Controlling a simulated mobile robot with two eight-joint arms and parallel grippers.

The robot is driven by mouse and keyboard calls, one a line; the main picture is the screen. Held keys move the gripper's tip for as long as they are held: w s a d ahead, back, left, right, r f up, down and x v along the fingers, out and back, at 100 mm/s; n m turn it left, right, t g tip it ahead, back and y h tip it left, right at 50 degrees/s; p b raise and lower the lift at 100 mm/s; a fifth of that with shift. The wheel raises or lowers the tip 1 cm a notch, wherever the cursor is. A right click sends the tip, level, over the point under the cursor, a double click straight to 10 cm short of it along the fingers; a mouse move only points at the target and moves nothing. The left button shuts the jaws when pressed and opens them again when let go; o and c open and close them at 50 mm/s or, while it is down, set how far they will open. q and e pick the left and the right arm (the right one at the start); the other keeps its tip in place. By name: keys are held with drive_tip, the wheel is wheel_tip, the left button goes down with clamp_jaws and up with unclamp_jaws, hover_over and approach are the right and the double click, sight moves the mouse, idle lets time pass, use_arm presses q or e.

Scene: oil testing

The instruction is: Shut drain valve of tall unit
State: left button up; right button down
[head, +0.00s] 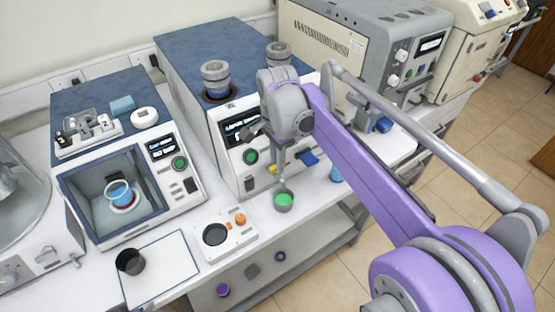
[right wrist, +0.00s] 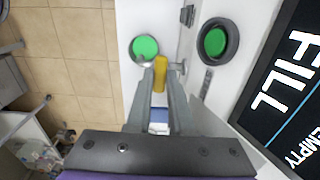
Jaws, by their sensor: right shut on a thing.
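The tall unit (head: 228,118) is a white box with a blue top, a dark display and a green button (head: 250,157) on its front. Its drain valve has a small yellow handle (right wrist: 160,74) low on the front, partly hidden in the head view by my gripper. My right gripper (right wrist: 161,68) is shut on the yellow handle, one finger on each side. It also shows in the head view (head: 274,168), in front of the unit. A small cup (head: 283,202) with green liquid stands on the bench below the valve. My left gripper is not in view.
A hotplate-like device (head: 226,234) with orange knobs and a white mat (head: 172,262) with a dark cup sit in front. A grey machine (head: 372,40) stands behind right.

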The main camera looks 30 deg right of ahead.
drive_tip(key=c, duration=0.8)
unclamp_jaws()
wheel_tip(320, 180, up, 11)
drive_tip(key=shift+p, duration=0.3)
drive_tip(key=shift+f, duration=0.1)
drive_tip(key=s+a+f+n+t, duration=0.3)
drive_tip(key=s+f+n, duration=0.4)
drive_tip(key=f, duration=0.3)
drive_tip(key=s+a+f+n+t, duration=0.2)
drive_tip(key=s+a+f+n, duration=0.2)
drive_tip(key=s+f+n, duration=0.4)
wheel_tip(320, 180, down, 2)
drive_tip(key=shift+f+n+t, duration=0.25)
drive_tip(key=shift+n+t, duration=0.15)
drive_tip(key=shift+n, duration=0.7)
